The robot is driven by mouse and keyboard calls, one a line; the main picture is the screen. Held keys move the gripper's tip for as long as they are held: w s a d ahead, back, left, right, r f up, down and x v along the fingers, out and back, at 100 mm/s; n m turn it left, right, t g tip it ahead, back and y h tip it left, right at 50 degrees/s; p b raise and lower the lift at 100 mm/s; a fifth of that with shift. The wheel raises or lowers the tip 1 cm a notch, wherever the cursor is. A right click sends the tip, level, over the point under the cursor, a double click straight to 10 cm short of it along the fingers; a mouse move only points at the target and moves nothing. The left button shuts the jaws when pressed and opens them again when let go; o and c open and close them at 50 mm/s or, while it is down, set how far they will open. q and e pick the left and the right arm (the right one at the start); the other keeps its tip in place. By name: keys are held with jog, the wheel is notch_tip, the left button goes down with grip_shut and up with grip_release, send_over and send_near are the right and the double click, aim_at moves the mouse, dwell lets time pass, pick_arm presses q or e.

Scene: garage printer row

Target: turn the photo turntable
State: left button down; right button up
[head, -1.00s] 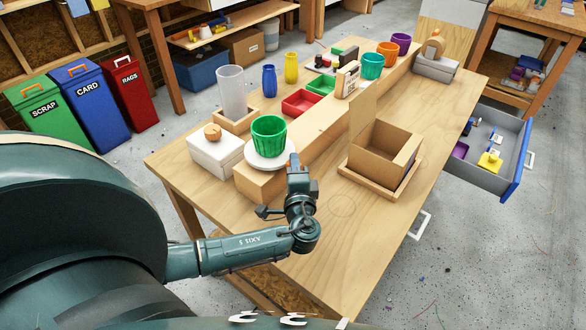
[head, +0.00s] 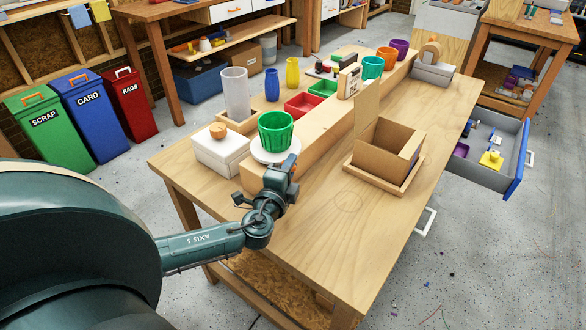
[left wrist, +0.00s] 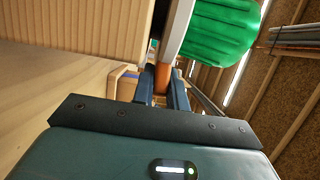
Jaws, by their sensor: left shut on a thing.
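The photo turntable is a white disc (head: 262,157) on a long raised wooden block on the workbench. A green ribbed pot (head: 275,132) stands upright on it; the pot also shows in the left wrist view (left wrist: 222,30). My left gripper (head: 290,166) is at the disc's near right edge. In the left wrist view its fingers (left wrist: 162,88) are shut on an orange-brown peg (left wrist: 162,76) beside the white disc edge (left wrist: 177,25). The peg's far end is hidden. My right gripper is not in view.
A white box (head: 220,152) with a wooden knob is left of the turntable. A clear cylinder (head: 236,92) stands behind it. An open cardboard box (head: 388,150) sits in a wooden tray to the right. The bench front (head: 320,235) is clear. A grey drawer (head: 510,160) stands open at right.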

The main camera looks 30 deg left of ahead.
pick_arm(q)
jog(key=shift+s+a+m+h+b, duration=0.25)
jog(key=shift+m+h+b, duration=0.2)
jog(key=shift+h, duration=0.35)
jog(key=c, duration=1.4)
grip_release()
jog(key=shift+s, duration=0.1)
jog(key=s+d+b, duration=0.2)
jog(key=s, duration=1.1)
